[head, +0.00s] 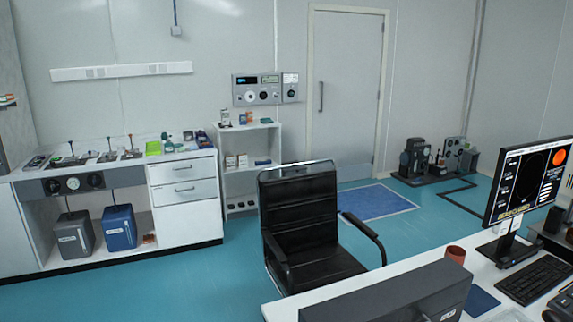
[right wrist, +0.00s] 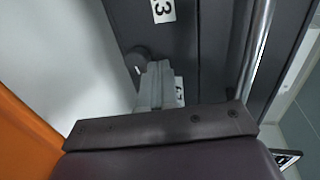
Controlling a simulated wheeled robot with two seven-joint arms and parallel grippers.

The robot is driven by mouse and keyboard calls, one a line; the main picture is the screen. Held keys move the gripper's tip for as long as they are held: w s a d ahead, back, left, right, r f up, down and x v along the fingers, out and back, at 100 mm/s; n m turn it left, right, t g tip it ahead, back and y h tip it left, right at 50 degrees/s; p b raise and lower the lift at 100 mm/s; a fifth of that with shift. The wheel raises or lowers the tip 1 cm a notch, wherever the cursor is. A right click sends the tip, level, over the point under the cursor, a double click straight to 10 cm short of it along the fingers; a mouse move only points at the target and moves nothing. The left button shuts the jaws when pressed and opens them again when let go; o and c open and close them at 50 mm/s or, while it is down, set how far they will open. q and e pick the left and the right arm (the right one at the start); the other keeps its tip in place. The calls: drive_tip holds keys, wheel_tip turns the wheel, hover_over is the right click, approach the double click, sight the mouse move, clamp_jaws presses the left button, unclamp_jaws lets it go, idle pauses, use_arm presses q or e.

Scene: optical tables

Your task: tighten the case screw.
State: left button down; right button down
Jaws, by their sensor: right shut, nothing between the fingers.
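In the right wrist view, my right gripper (right wrist: 158,68) is shut and empty, its grey fingertips pointing at a dark grey case face (right wrist: 210,50). A dark round knob (right wrist: 138,57), which looks like the case screw, stands on that face just left of the fingertips. I cannot tell whether the fingers touch it or how tight it is. A white label marked 3 (right wrist: 163,10) is above, and another label (right wrist: 179,92) is partly hidden beside the fingers. In the head view, a dark grey case (head: 395,292) lies on the white desk. Neither gripper shows there.
The head view shows a black chair (head: 312,225) behind the desk, with a red mug (head: 456,254), monitor (head: 530,180) and keyboard (head: 535,284) on the right. A white bench (head: 185,212) stands at the left. In the wrist view, a metal rail (right wrist: 255,50) runs right of the fingers.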

drive_tip(key=shift+a+f, duration=0.1)
drive_tip(key=shift+f, duration=0.05)
drive_tip(key=shift+s+a, duration=0.4)
drive_tip(key=shift+a, duration=0.4)
drive_tip(key=shift+r+p, duration=0.5)
drive_tip(key=shift+p, duration=0.15)
drive_tip(key=s, duration=0.1)
drive_tip(key=s+d+p, duration=0.1)
drive_tip(key=s, duration=0.2)
drive_tip(key=shift+s+d+p, duration=0.3)
drive_tip(key=shift+d, duration=0.1)
drive_tip(key=shift+s+d, duration=0.2)
drive_tip(key=shift+s, duration=0.3)
